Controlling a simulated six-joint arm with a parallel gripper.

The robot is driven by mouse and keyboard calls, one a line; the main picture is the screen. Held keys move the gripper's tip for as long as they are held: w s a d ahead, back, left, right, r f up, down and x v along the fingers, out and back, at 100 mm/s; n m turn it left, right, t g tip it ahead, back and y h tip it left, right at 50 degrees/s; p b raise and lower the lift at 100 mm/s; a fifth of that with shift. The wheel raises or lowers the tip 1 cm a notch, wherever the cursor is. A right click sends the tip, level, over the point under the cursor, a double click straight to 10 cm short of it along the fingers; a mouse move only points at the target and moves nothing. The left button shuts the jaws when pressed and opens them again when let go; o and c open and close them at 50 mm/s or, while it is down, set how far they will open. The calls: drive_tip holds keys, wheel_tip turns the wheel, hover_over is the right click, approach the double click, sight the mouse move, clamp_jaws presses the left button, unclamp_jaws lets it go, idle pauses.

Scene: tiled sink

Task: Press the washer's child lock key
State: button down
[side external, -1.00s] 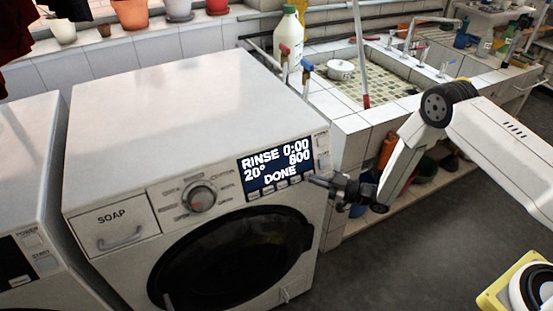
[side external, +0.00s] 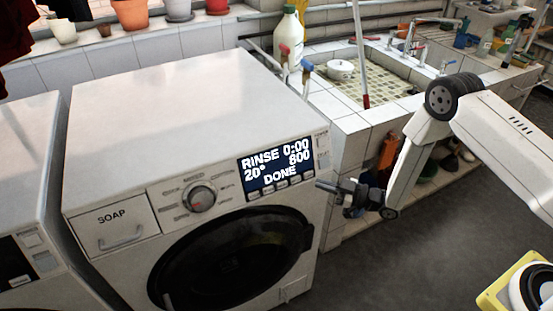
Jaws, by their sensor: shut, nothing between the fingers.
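The white washer (side external: 170,120) stands at the left centre with its top clear. Its display (side external: 275,168) reads "RINSE 0:00", "20°", "800" and "DONE". A row of small keys (side external: 280,188) runs under the display, and more small keys (side external: 322,150) sit at the panel's right edge. Their labels are too small to read, so I cannot tell which is the child lock key. My gripper (side external: 322,185) is shut and empty. It points left at the lower right corner of the panel, and I cannot tell whether its tips touch the front.
A dial (side external: 201,197) and a soap drawer (side external: 115,225) are on the washer front, above the round dark door (side external: 230,260). A second machine (side external: 28,200) stands at left. A tiled sink (side external: 375,85) is behind. The floor at right is open.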

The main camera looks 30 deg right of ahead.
drive_tip(key=shift+s+r, duration=0.3)
drive_tip(key=shift+s, duration=0.45)
drive_tip(key=shift+s+r, duration=0.25)
drive_tip(key=shift+s, duration=0.45)
drive_tip(key=shift+w, duration=0.1)
drive_tip(key=d+r+m+g+h, duration=0.4)
drive_tip(key=d+r+m+h, duration=0.15)
drive_tip(key=r+h, duration=0.3)
drive_tip(key=s+d+r+m+g+h, duration=0.1)
drive_tip(key=s+r+m+g+h, duration=0.1)
drive_tip(key=s, duration=0.7)
drive_tip(key=s+d+r+m+g+h, duration=0.1)
drive_tip(key=s+d+r+m+g, duration=0.1)
drive_tip(key=s+g, duration=0.3)
drive_tip(key=s+r+m, duration=0.1)
drive_tip(key=s, duration=0.3)
drive_tip(key=shift+r+h, duration=0.3)
drive_tip(key=shift+h, duration=0.05)
drive_tip(key=shift+d+m, duration=0.1)
drive_tip(key=shift+m, duration=0.15)
